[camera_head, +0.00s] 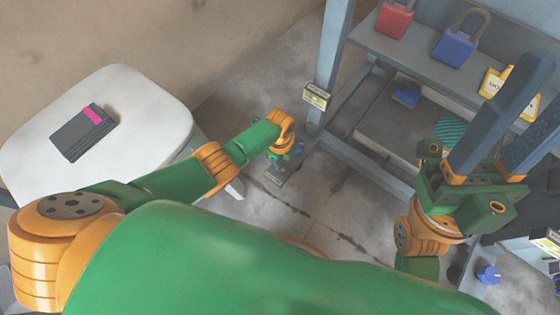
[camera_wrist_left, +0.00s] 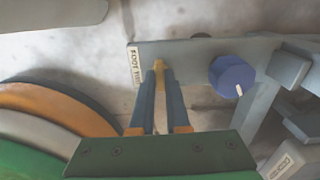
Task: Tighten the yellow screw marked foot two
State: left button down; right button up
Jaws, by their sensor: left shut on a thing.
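The yellow screw (camera_wrist_left: 159,65) shows in the left wrist view between the tips of my left gripper (camera_wrist_left: 160,76), which is shut on it. It sits at a grey foot plate (camera_wrist_left: 185,52) whose label (camera_wrist_left: 135,66) reads foot two. A blue knob (camera_wrist_left: 232,77) with a white mark stands on the same plate, right of the fingers and apart from them. In the head view my left gripper (camera_head: 283,158) reaches down to this plate; the screw is hidden there. My right gripper (camera_head: 520,110) is open and empty, its fingers apart and pointing up to the right.
A grey-blue frame (camera_head: 325,70) with shelves stands close to the foot. Its upper shelf holds a red padlock (camera_head: 395,20) and a blue padlock (camera_head: 455,50). A white table (camera_head: 150,105) at left bears a dark grey item (camera_head: 82,135). Another blue knob (camera_head: 488,273) is lower right.

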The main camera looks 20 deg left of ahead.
pick_arm(q)
jog(key=shift+d+m, duration=0.1)
jog(key=shift+m, duration=0.2)
jog(key=c, duration=0.9)
grip_release()
notch_tip(320, 180, up, 8)
jog(key=p, duration=1)
jog(key=shift+r, duration=0.2)
jog(key=shift+f, duration=0.2)
jog(key=shift+s, duration=0.1)
